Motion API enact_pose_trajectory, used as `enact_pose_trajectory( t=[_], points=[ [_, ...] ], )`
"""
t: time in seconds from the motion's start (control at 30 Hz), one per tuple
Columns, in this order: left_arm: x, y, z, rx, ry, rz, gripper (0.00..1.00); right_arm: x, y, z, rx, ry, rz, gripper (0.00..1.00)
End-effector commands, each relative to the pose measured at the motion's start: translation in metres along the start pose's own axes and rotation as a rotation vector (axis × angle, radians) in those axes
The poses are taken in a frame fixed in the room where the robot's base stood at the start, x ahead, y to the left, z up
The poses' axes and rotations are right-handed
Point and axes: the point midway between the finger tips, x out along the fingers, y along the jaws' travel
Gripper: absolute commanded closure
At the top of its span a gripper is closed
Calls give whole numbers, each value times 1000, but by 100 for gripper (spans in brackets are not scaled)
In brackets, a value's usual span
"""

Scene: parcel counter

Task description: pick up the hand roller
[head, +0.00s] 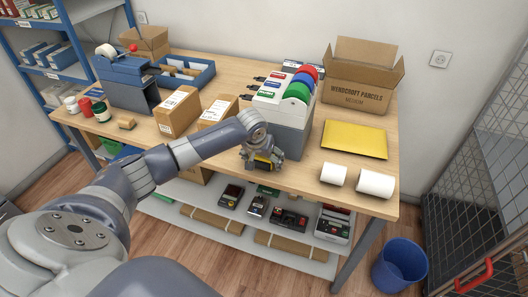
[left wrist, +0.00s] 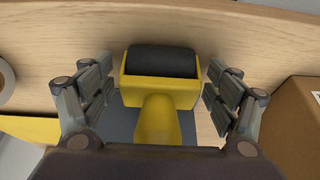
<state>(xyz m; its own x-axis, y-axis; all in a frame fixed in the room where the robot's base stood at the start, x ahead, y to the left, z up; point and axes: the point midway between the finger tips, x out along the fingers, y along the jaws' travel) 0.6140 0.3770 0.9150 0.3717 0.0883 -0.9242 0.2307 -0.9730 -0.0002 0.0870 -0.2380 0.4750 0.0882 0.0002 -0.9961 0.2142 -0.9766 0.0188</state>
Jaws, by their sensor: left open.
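The hand roller (left wrist: 160,85) has a yellow frame and handle with a black roller. In the left wrist view it lies between the two open fingers of my left gripper (left wrist: 160,100), with a gap on each side. In the head view my left gripper (head: 262,162) is at the table's front edge. The roller (head: 263,162) shows there only as a small yellow and black patch, mostly hidden by the gripper. My right gripper is in neither view.
A grey holder with coloured rolls (head: 285,125) stands just behind the gripper. Cartons (head: 178,110) are to its left. A yellow envelope (head: 353,139) and white paper rolls (head: 375,183) lie to its right. A lower shelf (head: 265,222) holds several devices.

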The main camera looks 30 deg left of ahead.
Motion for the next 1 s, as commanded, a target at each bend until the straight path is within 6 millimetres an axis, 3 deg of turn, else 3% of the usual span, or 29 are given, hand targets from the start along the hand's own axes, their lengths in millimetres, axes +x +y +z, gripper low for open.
enact_pose_trajectory(
  t=[0.17, 0.4, 0.5, 0.77, 1.0],
  points=[
    [0, 0, 0, 0, 0, 0, 18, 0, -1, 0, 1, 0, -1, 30],
    [0, 0, 0, 0, 0, 0, 69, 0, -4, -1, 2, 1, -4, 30],
    [0, 0, 0, 0, 1, 0, 73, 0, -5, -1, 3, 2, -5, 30],
    [-1, 0, -1, 0, 0, 0, 73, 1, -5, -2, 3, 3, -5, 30],
    [-22, 0, -11, -1, 6, 1, 74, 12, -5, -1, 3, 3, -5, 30]
  ],
)
